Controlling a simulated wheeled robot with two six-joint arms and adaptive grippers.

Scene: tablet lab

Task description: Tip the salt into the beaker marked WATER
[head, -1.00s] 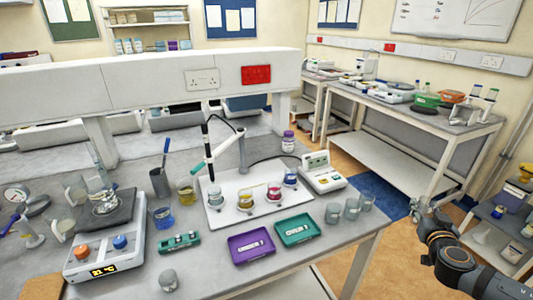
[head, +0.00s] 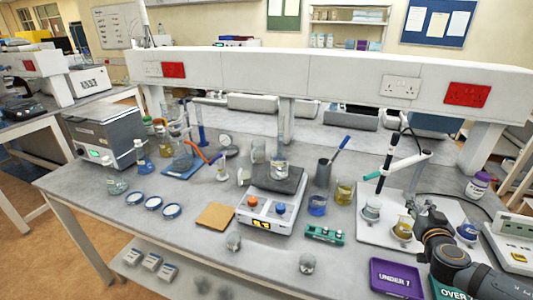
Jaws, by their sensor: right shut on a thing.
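My right gripper (head: 424,212) is at the right, in front of the white tray with small beakers, pointing away from me. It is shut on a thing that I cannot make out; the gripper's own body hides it. A glass beaker (head: 279,165) with a pale label stands on the dark top of a white device with orange and blue knobs (head: 265,212); its wording is too small to read. Small glass vessels (head: 233,241) (head: 307,264) stand at the bench's front; I cannot tell whether either holds salt. My left gripper is not in view.
The white tray (head: 361,228) bears a clear, a yellow (head: 403,228) and a blue beaker (head: 467,232). A pen cup (head: 323,173), a blue-liquid beaker (head: 317,205) and a green rack (head: 324,235) stand between. A purple tray (head: 396,279) lies at front right. The left-front bench is fairly clear.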

